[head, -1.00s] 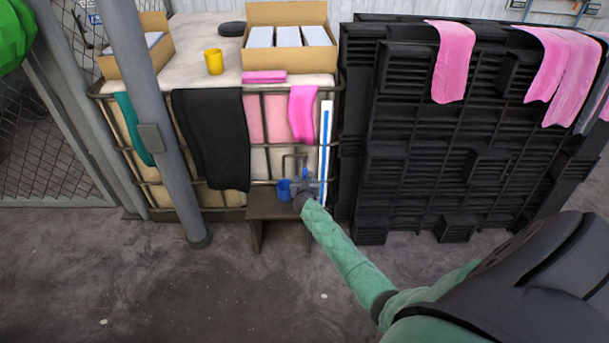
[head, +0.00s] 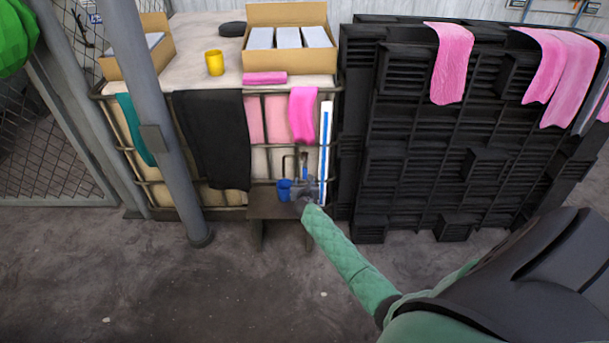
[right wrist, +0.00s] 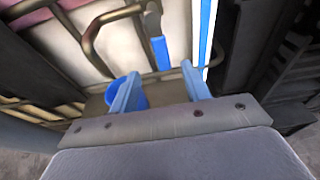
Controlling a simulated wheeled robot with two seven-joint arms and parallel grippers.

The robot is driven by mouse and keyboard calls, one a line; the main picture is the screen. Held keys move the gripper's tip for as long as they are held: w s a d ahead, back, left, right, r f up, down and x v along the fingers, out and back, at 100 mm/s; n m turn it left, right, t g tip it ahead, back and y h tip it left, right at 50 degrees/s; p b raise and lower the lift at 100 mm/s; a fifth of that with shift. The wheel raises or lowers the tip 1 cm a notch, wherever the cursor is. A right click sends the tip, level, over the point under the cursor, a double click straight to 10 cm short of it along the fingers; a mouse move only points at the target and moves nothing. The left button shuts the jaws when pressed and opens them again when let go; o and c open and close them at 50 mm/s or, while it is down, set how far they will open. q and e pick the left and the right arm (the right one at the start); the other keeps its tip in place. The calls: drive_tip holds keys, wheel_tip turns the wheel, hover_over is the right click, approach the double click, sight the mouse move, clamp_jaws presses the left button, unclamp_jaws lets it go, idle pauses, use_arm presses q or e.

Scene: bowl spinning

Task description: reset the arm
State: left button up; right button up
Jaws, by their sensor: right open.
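My right gripper (head: 304,186) reaches to the front of the caged tank (head: 170,60), just above a small bench (head: 283,207). In the right wrist view its two blue fingers (right wrist: 160,74) are apart, with nothing held between them. My left gripper is not in view.
A bent metal pipe (right wrist: 95,38) and cage bars are close to the gripper. A blue-and-white strip (head: 325,150) stands to its right, beside the black rack (head: 440,150). A grey post (head: 150,140) rises at left. The floor in front (head: 240,290) is clear.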

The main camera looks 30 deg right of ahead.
use_arm(q)
drive_tip(key=shift+r, duration=0.7)
drive_tip(key=shift+f, duration=0.1)
